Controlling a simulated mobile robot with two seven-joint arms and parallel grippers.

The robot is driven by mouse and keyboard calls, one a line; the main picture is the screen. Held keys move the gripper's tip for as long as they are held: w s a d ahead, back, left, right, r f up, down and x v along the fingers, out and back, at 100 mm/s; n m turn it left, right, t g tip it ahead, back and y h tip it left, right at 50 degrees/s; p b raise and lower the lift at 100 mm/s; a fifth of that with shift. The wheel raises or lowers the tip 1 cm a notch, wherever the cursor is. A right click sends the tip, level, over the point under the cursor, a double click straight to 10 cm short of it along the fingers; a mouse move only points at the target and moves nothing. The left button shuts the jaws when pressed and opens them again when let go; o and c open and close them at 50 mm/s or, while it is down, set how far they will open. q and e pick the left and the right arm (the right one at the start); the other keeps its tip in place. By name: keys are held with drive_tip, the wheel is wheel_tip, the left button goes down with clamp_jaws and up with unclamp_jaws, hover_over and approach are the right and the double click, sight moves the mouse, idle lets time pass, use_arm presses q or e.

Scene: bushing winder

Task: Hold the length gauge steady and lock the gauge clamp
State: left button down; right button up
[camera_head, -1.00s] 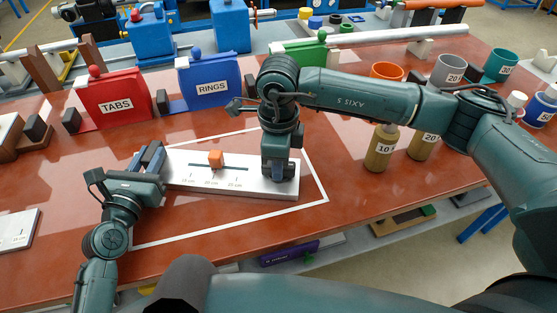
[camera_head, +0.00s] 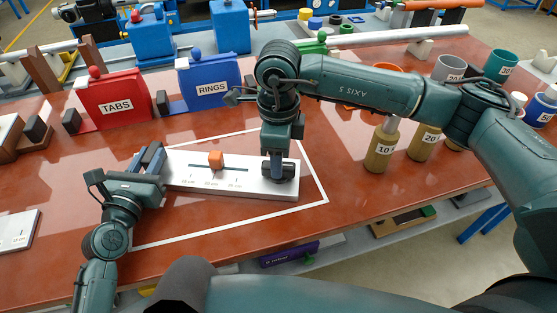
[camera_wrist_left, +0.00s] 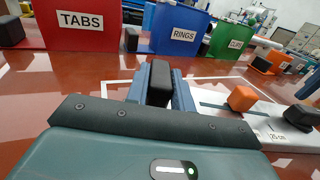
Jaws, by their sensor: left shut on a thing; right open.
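The length gauge (camera_head: 225,184) is a pale flat bar with a slot and scale marks, lying inside a white outline on the red table. An orange slider block (camera_head: 215,160) sits on its slot; it also shows in the left wrist view (camera_wrist_left: 241,98). My left gripper (camera_head: 150,158) is shut on a black block (camera_wrist_left: 159,83) at the gauge's left end. A dark knob at the right end, seemingly the gauge clamp (camera_wrist_left: 302,118), is partly hidden in the head view by my right gripper (camera_head: 277,172), which is open and points down just over it.
A red TABS bin (camera_head: 115,100) and a blue RINGS bin (camera_head: 210,82) stand behind the gauge. Numbered bottles (camera_head: 382,147) and cups (camera_head: 450,68) stand at right. The table in front of the gauge is clear.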

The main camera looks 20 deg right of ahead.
wheel_tip(320, 180, up, 10)
drive_tip(key=shift+f, duration=0.15)
idle(0.3)
use_arm(q)
drive_tip(key=c, duration=1.1)
unclamp_jaws()
